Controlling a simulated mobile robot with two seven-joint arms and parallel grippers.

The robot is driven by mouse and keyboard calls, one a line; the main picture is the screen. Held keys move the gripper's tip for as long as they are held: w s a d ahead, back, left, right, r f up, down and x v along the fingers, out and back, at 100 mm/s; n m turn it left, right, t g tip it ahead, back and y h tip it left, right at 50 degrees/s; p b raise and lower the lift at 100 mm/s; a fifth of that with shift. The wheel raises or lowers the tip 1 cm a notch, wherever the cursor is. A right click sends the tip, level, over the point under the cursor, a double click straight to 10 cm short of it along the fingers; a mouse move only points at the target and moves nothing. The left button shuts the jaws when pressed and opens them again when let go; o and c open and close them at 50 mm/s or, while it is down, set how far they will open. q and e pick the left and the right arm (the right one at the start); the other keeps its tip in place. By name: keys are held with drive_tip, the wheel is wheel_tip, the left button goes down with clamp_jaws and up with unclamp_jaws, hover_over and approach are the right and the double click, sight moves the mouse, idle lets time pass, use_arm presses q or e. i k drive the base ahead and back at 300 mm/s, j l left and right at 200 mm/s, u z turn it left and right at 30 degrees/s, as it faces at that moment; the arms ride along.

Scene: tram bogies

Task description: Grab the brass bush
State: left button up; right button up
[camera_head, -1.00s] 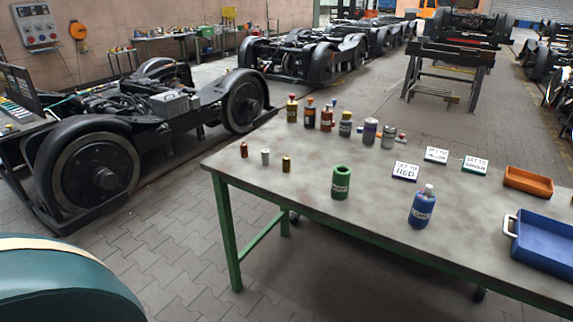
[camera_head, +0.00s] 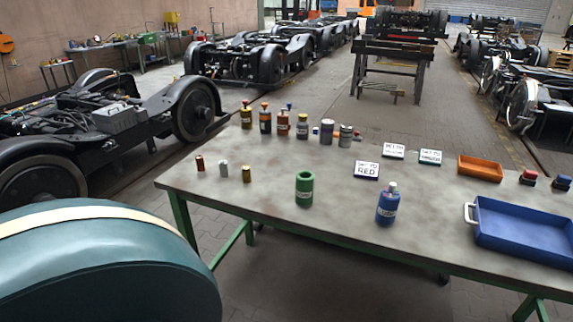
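Three small cylinders stand upright in a row at the left end of the table (camera_head: 260,208). The rightmost is a brass-coloured bush (camera_head: 246,174). Beside it are a silver one (camera_head: 224,169) and a copper-red one (camera_head: 200,163). Nothing touches the brass bush, and clear tabletop surrounds it. Neither of my grippers shows in the head view.
A green cylinder (camera_head: 304,189) and a blue bottle (camera_head: 388,204) stand right of the bush. Several bottles line the back edge. Label cards (camera_head: 367,170), an orange tray (camera_head: 480,168) and a blue tray (camera_head: 520,245) lie further right. A large teal rounded shape (camera_head: 100,265) fills the lower left.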

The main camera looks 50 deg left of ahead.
sight(246, 170)
drive_tip(key=j+z, duration=0.3)
drive_tip(key=j, duration=0.25)
drive_tip(key=k+j+z, duration=0.15)
drive_tip(key=j+z, duration=0.15)
drive_tip(key=j, duration=0.2)
drive_tip(key=k+j, duration=0.1)
drive_tip(key=j, duration=0.35)
drive_tip(key=k+j+z, duration=0.1)
drive_tip(key=j, duration=0.3)
drive_tip(key=k+j, duration=0.15)
drive_tip(key=j, duration=0.3)
drive_tip(key=k+j+z, duration=0.1)
drive_tip(key=j, duration=0.3)
drive_tip(key=k+j, duration=0.15)
drive_tip(key=j, duration=0.3)
